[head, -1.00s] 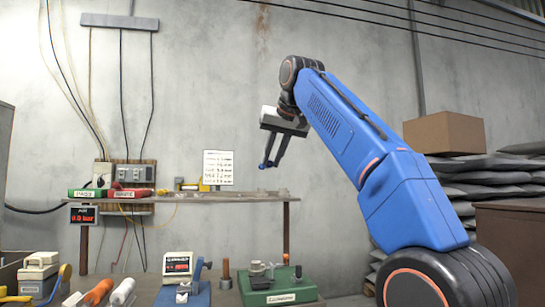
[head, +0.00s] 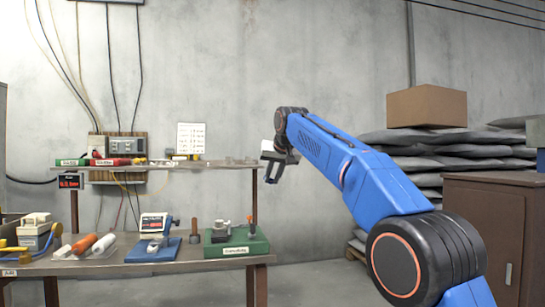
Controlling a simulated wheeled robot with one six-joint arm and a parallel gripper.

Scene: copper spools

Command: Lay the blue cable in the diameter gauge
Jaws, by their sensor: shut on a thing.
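My gripper (head: 273,179) hangs in the air to the right of the shelf, its fingers pointing down. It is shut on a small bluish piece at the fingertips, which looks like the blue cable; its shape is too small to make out. On the bench (head: 100,267) stands a blue-based device with a white display head, which looks like the diameter gauge (head: 155,226). It is below and to the left of my gripper, well apart from it. I cannot see whether anything lies in its measuring gap.
A green-based fixture (head: 236,243) and a brown upright cylinder (head: 194,232) stand right of the gauge. Orange and white spools (head: 103,243) lie to its left. The shelf (head: 225,164) runs above the bench. A brown cabinet (head: 490,225) stands at the right.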

